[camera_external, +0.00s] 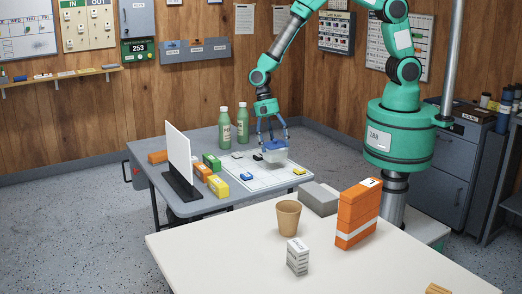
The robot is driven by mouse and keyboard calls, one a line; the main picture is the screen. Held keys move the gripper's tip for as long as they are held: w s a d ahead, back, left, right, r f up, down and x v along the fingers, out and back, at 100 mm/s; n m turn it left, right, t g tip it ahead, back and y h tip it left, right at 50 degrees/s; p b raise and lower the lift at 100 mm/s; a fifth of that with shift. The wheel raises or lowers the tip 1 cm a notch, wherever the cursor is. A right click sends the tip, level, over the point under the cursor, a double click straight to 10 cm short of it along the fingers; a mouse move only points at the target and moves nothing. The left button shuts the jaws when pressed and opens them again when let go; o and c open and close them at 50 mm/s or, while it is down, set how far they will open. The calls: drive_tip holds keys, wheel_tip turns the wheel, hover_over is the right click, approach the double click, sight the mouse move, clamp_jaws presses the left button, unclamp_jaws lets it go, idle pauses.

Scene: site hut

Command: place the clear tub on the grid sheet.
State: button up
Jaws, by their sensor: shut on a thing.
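The clear tub (276,155) shows a bluish top and stands over the right half of the grid sheet (243,181). The grid sheet is white and lies flat on the grey table at the back. My gripper (272,139) points down from above and is shut on the tub, its blue fingers around the upper part. I cannot tell whether the tub's base touches the sheet or hangs just above it.
Small blue (246,176), yellow (299,171) and black (257,157) pieces lie on the sheet. Yellow (218,187) and green (211,161) boxes, a white upright panel (178,150) and two green bottles (242,125) stand around it. The cream front table (215,247) holds a cup (288,219) and an orange box (357,214).

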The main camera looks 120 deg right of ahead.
sight(272, 152)
drive_tip(key=shift+w+d+f, duration=0.1)
drive_tip(key=shift+w+d, duration=0.05)
drive_tip(key=shift+w, duration=0.3)
drive_tip(key=shift+f+b, duration=0.55)
drive_tip(key=shift+f, duration=1.15)
drive_tip(key=o, duration=1.4)
drive_tip(key=shift+f, duration=0.1)
drive_tip(key=shift+s, duration=0.1)
drive_tip(key=p+v, duration=0.1)
drive_tip(key=v, duration=0.5)
drive_tip(key=p+v, duration=0.1)
drive_tip(key=v, duration=0.5)
